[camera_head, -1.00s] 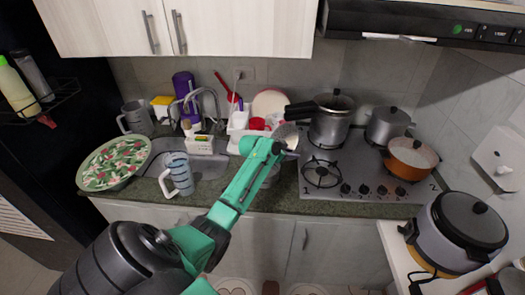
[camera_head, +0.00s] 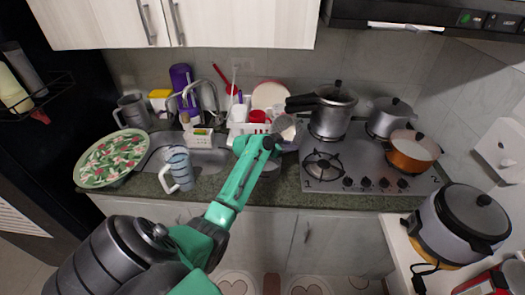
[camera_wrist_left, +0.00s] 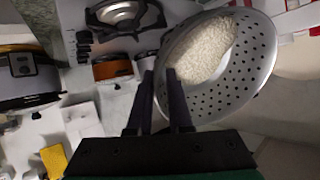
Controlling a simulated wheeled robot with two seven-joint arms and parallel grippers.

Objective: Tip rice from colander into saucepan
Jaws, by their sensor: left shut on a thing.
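My left gripper (camera_wrist_left: 166,88) is shut on the metal colander (camera_wrist_left: 258,60) at its near rim. White rice (camera_wrist_left: 207,52) lies heaped in the colander, toward one side of the perforated bowl. In the head view the colander (camera_head: 286,127) is held in the air in front of the dish rack, left of the hob, and looks tilted. The copper-orange saucepan (camera_head: 412,157) stands on the right front of the hob, well to the right of the colander. It also shows in the left wrist view (camera_wrist_left: 113,70). My right gripper is out of view.
A pressure cooker (camera_head: 332,115) and a grey pot (camera_head: 390,118) stand at the back of the hob (camera_head: 335,187). A rice cooker (camera_head: 464,225) is on the right counter. The front left burner (camera_head: 323,166) is bare.

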